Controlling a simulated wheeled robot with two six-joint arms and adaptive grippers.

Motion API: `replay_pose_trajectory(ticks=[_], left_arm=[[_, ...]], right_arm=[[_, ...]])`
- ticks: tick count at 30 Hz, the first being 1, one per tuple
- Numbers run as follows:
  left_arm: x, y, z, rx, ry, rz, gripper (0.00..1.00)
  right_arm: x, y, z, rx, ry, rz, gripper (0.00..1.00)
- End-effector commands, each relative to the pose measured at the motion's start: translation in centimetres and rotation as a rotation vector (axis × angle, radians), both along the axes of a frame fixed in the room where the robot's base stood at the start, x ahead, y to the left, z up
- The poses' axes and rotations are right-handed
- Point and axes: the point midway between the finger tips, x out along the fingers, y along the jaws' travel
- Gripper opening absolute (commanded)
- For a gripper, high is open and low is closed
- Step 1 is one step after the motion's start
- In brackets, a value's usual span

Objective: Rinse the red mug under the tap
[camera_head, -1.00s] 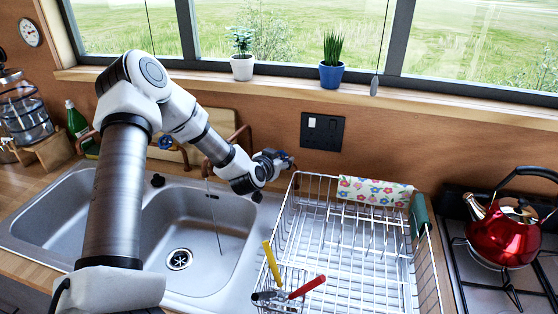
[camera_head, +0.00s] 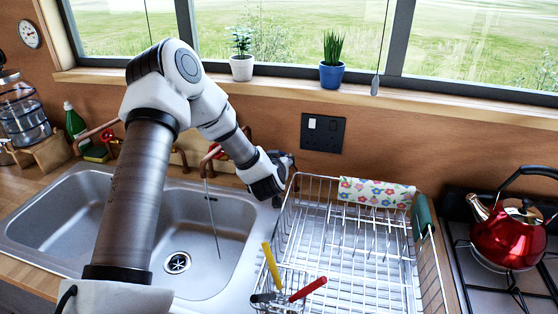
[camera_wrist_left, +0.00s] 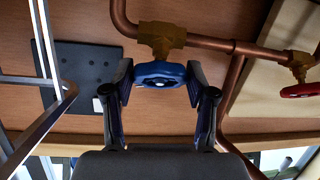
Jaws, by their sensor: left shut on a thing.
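My left gripper (camera_head: 284,165) is by the wall behind the sink, near the dish rack's back left corner. In the left wrist view its two fingers (camera_wrist_left: 160,88) are shut on a blue tap handle (camera_wrist_left: 160,70) on a brass valve and copper pipe. A copper tap (camera_head: 208,158) stands at the sink's back edge. A thin line like a water stream (camera_head: 213,220) runs from it into the right basin (camera_head: 190,225). A red handle (camera_head: 221,152) shows beside the tap, partly behind my arm. I see no red mug. My right gripper is not in view.
A white wire dish rack (camera_head: 345,250) with yellow and red-handled utensils stands right of the sink. A red kettle (camera_head: 507,235) sits on the hob at the right. A green bottle (camera_head: 75,122) stands at the left. Two potted plants are on the sill.

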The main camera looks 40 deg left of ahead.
Motion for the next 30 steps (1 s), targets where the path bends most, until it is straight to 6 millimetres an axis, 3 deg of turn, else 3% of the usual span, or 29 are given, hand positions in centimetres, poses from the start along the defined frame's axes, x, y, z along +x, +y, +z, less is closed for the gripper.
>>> replay_pose_trajectory(ticks=[5, 6, 7, 19, 30], left_arm=[[0.0, 0.0, 0.0, 0.001, 0.000, -0.001, 0.22], [0.0, 0.0, 0.0, 0.001, 0.000, -0.001, 0.71], [0.0, 0.0, 0.0, 0.001, 0.000, -0.001, 0.81], [-0.5, -0.4, 0.2, 0.000, 0.001, -0.002, 0.83], [-5.4, -3.8, 2.3, 0.000, 0.001, -0.002, 0.83]], right_arm=[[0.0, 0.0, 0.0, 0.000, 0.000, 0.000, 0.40], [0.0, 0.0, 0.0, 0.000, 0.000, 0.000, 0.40], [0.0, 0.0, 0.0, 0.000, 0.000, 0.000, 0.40], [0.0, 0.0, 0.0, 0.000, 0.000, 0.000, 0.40], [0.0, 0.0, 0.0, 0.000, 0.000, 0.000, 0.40]])
